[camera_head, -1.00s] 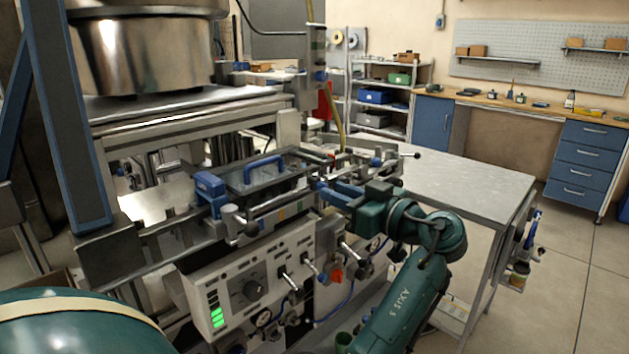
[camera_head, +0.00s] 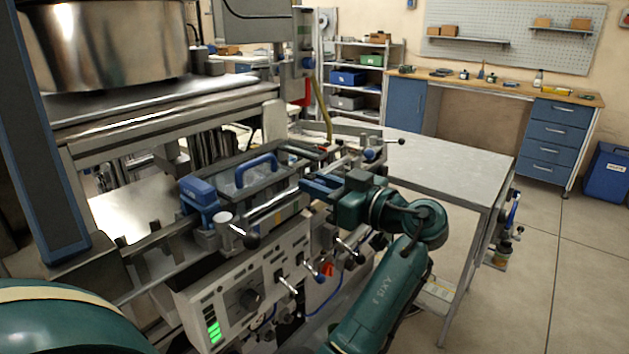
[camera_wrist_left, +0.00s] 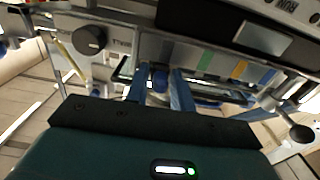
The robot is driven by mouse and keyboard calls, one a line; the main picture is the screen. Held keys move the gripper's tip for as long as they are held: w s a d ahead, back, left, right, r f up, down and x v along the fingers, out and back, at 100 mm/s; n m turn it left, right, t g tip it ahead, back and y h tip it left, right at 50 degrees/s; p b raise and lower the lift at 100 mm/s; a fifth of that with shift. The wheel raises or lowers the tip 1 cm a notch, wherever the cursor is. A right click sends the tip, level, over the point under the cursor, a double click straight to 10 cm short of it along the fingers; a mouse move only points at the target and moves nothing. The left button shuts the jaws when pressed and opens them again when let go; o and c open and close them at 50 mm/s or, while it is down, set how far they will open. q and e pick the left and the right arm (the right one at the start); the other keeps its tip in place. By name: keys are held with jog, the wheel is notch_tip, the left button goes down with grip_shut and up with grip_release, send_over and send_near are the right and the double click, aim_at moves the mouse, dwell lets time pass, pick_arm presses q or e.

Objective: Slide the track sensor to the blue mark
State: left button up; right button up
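My left gripper (camera_head: 318,187) has blue fingers and reaches the right part of the machine's front rail from the right. In the left wrist view its two fingers (camera_wrist_left: 160,88) stand apart, with a small blue-tipped part (camera_wrist_left: 158,77) between them. I cannot tell whether they touch it, or whether it is the track sensor. Coloured patches show on the strip beyond, among them a blue mark (camera_wrist_left: 205,61), a green one (camera_wrist_left: 238,70) and an orange one (camera_wrist_left: 267,77). In the head view the arm and gripper hide much of this area. My right gripper is not in view.
A blue clamp block (camera_head: 199,192) and a lidded tray with a blue handle (camera_head: 256,168) sit left of the gripper. A black-knobbed lever (camera_head: 250,241) and several panel levers stick out in front. A grey table (camera_head: 452,160) stands clear behind the arm.

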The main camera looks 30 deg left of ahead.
pick_arm(q)
grip_shut()
dwell(0.4)
